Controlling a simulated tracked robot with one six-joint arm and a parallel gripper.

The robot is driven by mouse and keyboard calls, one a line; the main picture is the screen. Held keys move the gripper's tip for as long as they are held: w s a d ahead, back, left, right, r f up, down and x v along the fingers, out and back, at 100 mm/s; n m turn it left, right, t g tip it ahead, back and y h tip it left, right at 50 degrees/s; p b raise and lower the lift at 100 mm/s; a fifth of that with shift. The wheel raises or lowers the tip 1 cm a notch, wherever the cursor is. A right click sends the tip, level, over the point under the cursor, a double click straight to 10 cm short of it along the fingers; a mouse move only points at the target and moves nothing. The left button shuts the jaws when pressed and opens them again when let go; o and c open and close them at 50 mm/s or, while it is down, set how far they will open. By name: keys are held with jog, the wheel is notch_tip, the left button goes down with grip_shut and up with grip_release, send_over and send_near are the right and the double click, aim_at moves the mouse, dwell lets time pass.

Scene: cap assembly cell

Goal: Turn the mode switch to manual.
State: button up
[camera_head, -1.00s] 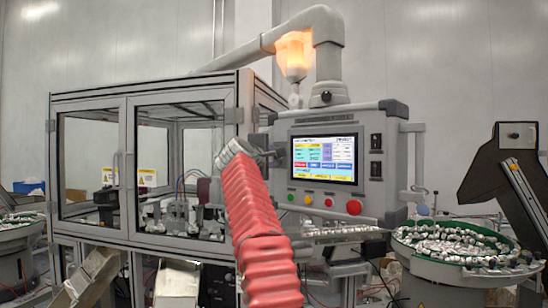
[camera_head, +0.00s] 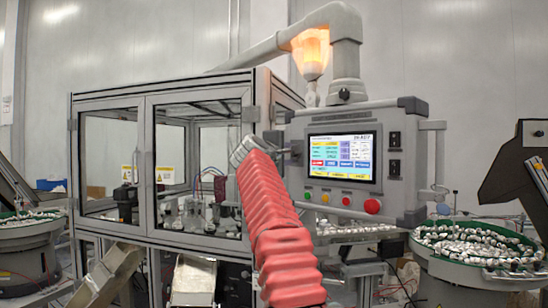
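The control panel (camera_head: 346,206) hangs at centre right, with a lit screen (camera_head: 342,157). Two small black switch-like fittings sit on its right side, an upper one (camera_head: 394,139) and a lower one (camera_head: 394,168). I cannot read their labels or tell which is the mode switch or how it is set. My red-sleeved arm rises from the bottom to my gripper (camera_head: 288,149), which is at the panel's left edge, left of the screen and well away from these fittings. I cannot tell whether it touches the panel. Its fingers are too small and partly hidden to judge.
A row of small coloured buttons and a red mushroom button (camera_head: 372,206) lie below the screen. A glazed machine enclosure (camera_head: 150,165) stands left of my arm. A bowl of small parts (camera_head: 475,250) stands at the right, a lit orange lamp (camera_head: 311,55) above.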

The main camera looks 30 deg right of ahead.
jog(key=v, duration=1.2)
jog(key=shift+a+f, duration=0.15)
jog(key=shift+o, duration=0.6)
jog(key=shift+o, duration=0.5)
jog(key=shift+w+a+f, duration=0.15)
jog(key=shift+f, duration=0.05)
jog(key=w+f+m+g+h, duration=0.1)
jog(key=w+f+m+h, duration=0.1)
jog(key=m, duration=0.7)
jog(key=w+a+f+m+g+h, duration=0.1)
jog(key=w+f+m+g+h, duration=0.1)
jog(key=m, duration=0.8)
jog(key=shift+f+g+h, duration=0.3)
jog(key=shift+f+h, duration=0.3)
jog(key=shift+h, duration=0.8)
